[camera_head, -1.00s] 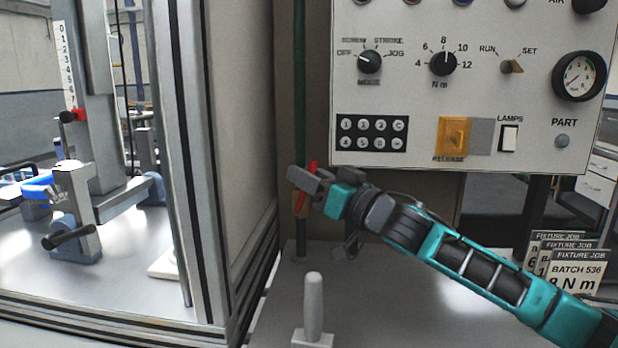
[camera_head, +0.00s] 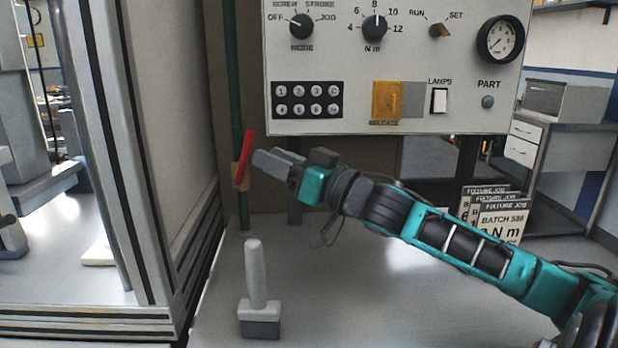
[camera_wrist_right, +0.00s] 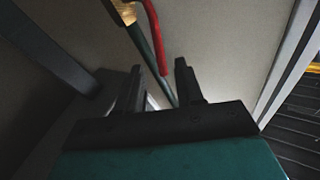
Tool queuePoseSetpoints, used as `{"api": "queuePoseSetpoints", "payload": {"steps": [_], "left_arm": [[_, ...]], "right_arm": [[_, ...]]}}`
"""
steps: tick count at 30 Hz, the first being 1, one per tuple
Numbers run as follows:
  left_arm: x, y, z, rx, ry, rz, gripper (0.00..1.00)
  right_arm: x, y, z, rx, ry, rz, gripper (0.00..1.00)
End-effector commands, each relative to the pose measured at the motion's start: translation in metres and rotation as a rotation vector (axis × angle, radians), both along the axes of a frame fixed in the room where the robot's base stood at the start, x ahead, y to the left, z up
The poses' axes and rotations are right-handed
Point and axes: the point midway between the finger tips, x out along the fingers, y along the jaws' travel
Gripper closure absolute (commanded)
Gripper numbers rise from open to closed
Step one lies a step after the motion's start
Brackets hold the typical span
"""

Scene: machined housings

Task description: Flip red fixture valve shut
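The red valve handle (camera_head: 247,149) is a thin lever on a brass valve body (camera_head: 239,178), set in a vertical green pipe (camera_head: 235,90). The lever stands nearly upright along the pipe, its top leaning slightly right. My right gripper (camera_head: 257,158) is just right of the lever, fingers pointing left towards it. In the right wrist view, my right gripper (camera_wrist_right: 160,80) is open and empty, its two fingers apart. The lever (camera_wrist_right: 157,40) shows beyond them, one end lined up between the fingertips. My left gripper is out of view.
A control panel (camera_head: 350,80) hangs above my right arm. A grey upright handle on a block (camera_head: 256,285) stands on the bench in front of the pipe. A metal-framed enclosure (camera_head: 150,200) is at left. Job cards (camera_head: 500,220) stand behind my forearm.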

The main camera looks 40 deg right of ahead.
Motion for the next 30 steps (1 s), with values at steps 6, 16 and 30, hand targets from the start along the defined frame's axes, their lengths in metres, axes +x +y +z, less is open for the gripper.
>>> {"api": "queuePoseSetpoints", "payload": {"steps": [6,16,30], "left_arm": [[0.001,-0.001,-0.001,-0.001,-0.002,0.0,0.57],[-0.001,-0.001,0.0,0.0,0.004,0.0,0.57],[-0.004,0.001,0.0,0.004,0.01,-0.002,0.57]], "right_arm": [[-0.018,-0.005,-0.005,0.0,0.004,0.001,0.63],[-0.044,-0.014,-0.01,0.001,0.003,0.002,0.63],[-0.059,-0.019,-0.013,-0.001,0.0,0.001,0.63]]}}
